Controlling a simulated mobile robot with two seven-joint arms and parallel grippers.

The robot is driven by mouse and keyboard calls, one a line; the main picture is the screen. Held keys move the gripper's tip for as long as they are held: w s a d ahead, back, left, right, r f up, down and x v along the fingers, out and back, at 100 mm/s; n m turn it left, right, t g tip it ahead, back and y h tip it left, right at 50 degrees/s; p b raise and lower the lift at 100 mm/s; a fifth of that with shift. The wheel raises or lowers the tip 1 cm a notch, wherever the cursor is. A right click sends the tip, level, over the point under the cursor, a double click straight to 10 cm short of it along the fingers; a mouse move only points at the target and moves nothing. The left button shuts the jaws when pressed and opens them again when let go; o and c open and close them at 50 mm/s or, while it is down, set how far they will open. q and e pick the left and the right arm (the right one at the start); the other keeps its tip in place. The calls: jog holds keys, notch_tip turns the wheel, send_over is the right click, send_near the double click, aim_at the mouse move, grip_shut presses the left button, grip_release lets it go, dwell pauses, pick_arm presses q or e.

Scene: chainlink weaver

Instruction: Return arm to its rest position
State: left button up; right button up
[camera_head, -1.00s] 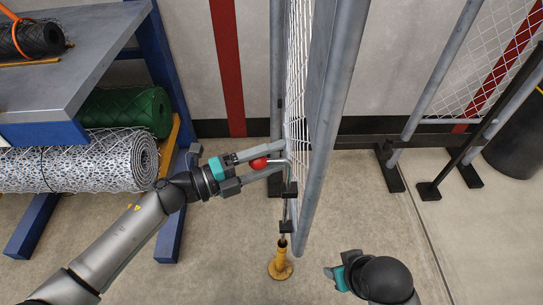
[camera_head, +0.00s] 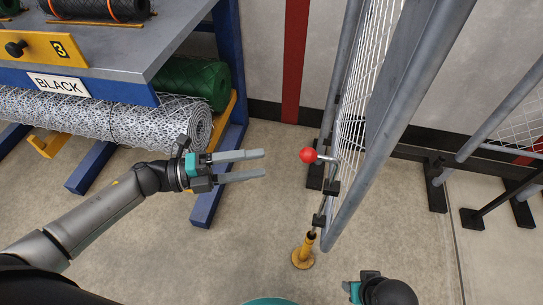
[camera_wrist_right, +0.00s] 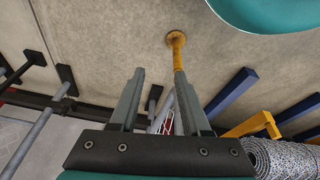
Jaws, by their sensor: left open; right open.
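My left gripper (camera_head: 264,164) is open and empty. Its fingers point right toward the red ball knob (camera_head: 308,155) on a bent metal rod at the mesh gate's edge, with a clear gap between them. My right arm shows at the bottom right of the head view as a black rounded wrist part; its fingers are hidden there. In the right wrist view, my right gripper (camera_wrist_right: 155,90) has its two fingers apart with nothing held between them.
The mesh gate (camera_head: 352,120) stands above a yellow floor socket (camera_head: 303,254). A blue-framed rack (camera_head: 231,60) at left holds a wire mesh roll (camera_head: 110,118) and a green roll (camera_head: 205,82). Fence posts with black feet (camera_head: 437,195) stand at right. The floor between rack and gate is clear.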

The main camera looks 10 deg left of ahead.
pick_arm(q)
jog(key=shift+s+a, duration=0.1)
jog(key=shift+a, duration=0.1)
pick_arm(e)
jog(key=shift+f, duration=0.1)
